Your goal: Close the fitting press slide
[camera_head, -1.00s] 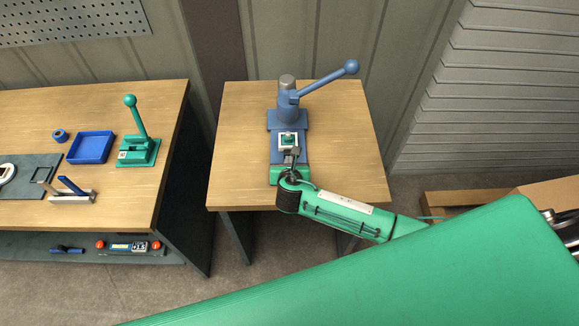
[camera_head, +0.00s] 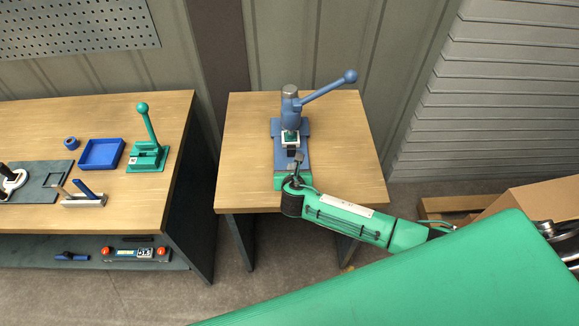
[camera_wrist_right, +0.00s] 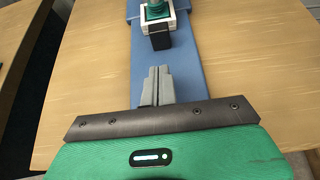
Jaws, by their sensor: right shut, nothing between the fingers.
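The blue fitting press (camera_head: 291,110) stands on the small wooden table, its lever raised to the right. Its slide (camera_head: 291,139), a white-edged carrier with a green piece on it, sits on the blue bed at the foot of the press column. The slide's black front block (camera_head: 291,153) faces me and also shows in the right wrist view (camera_wrist_right: 160,37). My right gripper (camera_head: 297,160) is shut and empty over the front of the bed. Its fingertips (camera_wrist_right: 158,72) point at the black block with a small gap between. My left gripper is not in view.
The small table (camera_head: 245,160) is bare on both sides of the press. A workbench (camera_head: 50,120) at left carries a blue tray (camera_head: 101,154) and a green lever press (camera_head: 147,155). A cardboard box (camera_head: 535,210) is at right.

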